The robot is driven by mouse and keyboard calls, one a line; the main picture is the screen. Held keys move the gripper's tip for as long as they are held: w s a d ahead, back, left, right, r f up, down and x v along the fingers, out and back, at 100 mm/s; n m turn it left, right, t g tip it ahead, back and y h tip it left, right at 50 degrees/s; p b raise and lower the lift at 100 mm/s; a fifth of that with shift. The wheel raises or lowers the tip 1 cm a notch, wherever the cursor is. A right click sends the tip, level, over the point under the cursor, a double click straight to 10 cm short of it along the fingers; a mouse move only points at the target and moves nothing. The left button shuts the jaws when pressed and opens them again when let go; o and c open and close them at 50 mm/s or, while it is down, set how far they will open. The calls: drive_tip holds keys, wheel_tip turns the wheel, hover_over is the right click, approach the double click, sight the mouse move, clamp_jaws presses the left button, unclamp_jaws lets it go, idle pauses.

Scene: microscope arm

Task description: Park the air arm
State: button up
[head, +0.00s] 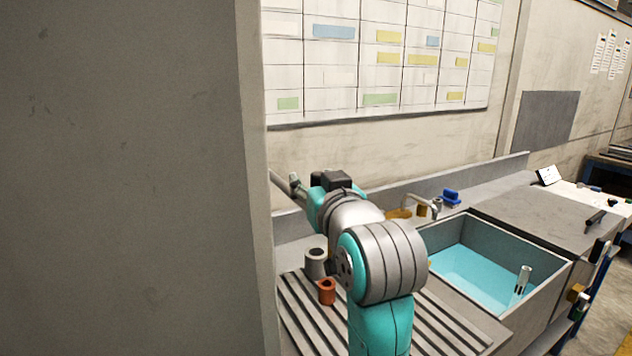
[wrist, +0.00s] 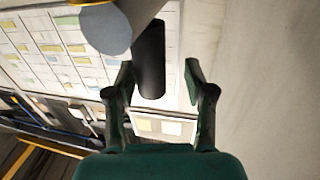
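In the wrist view a black cylindrical handle (wrist: 150,58) hangs from a thick grey tube (wrist: 106,30), which is likely part of the air arm. My gripper (wrist: 159,75) is open, with one finger on each side of the handle's lower end. The left finger is close to the handle; a wider gap shows at the right finger. I cannot tell whether either finger touches it. In the head view a slim grey tube (head: 281,184) shows just left of my arm, partly cut off by the grey pillar. My gripper is hidden there.
A large grey pillar (head: 130,180) blocks the head view's left side. A sink (head: 463,268) with blue water lies right of my arm. A grey cup (head: 315,264) and an orange cup (head: 327,291) stand on the ribbed drainboard. A chart board (head: 385,75) hangs behind.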

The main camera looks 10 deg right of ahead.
drive_tip(key=shift+s, duration=0.1)
drive_tip(key=s, duration=0.7)
drive_tip(key=shift+d, duration=0.45)
drive_tip(key=shift+s, duration=0.15)
